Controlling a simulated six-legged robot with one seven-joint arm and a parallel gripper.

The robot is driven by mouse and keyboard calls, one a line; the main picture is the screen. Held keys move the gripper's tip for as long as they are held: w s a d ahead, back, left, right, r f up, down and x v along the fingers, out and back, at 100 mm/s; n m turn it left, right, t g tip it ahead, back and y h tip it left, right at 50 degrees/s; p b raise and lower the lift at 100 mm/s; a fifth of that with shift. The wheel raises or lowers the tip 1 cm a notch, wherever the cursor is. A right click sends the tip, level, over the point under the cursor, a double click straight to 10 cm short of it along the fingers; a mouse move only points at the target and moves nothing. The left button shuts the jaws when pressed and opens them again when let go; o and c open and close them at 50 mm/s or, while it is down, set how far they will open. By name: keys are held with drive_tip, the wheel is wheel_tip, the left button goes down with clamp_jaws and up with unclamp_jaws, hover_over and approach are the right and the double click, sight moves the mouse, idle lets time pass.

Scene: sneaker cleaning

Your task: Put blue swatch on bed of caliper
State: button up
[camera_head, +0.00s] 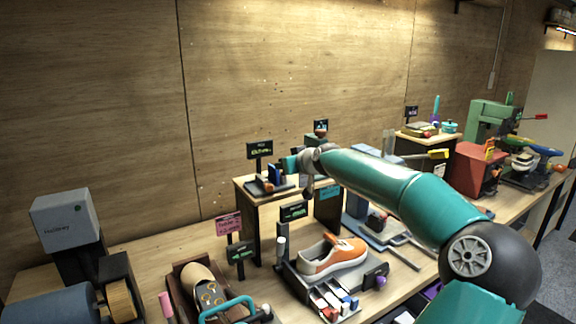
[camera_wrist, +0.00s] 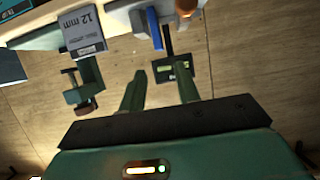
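My gripper (camera_head: 287,164) is over the small wooden stand at the middle of the bench. In the wrist view my gripper (camera_wrist: 161,67) has its two fingers spread, with nothing between them. A thin blue upright piece (camera_wrist: 153,28), likely the blue swatch, stands just past the fingertips, apart from them. In the head view a dark blue piece (camera_head: 276,173) stands on the stand. A grey block marked "12 mm" (camera_wrist: 84,30) with a dark green clamp-like part (camera_wrist: 82,92) is left of the fingers; I cannot tell whether this is the caliper.
An orange and white shoe (camera_head: 334,258) sits on a holder in front, with several colored pieces (camera_head: 335,300) in a rack. Small signs (camera_head: 260,150) stand around the stand. A wooden wall (camera_head: 290,70) is close behind. A grey machine (camera_head: 66,218) stands at the left.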

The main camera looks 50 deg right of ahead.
drive_tip(key=w+a+f+n+g+y, duration=0.15)
drive_tip(key=a+f, duration=0.25)
drive_tip(key=a, duration=0.5)
drive_tip(key=w+a+f+n+g, duration=0.15)
drive_tip(key=a+f, duration=0.25)
drive_tip(key=a, duration=0.6)
drive_tip(key=w+a+f+n+g+y, duration=0.1)
drive_tip(key=w+a+f+g, duration=0.15)
drive_tip(key=a+f, duration=0.45)
drive_tip(key=s+a+r+g+y, duration=0.1)
drive_tip(key=s+a+r, duration=0.1)
drive_tip(key=s+a, duration=0.9)
drive_tip(key=s+a+r+g, duration=0.1)
drive_tip(key=s+a, duration=1.1)
drive_tip(key=s, duration=0.5)
drive_tip(key=shift+s+r+y, duration=0.25)
drive_tip(key=shift+r+y, duration=0.1)
drive_tip(key=shift+r, duration=0.05)
drive_tip(key=shift+s, duration=0.1)
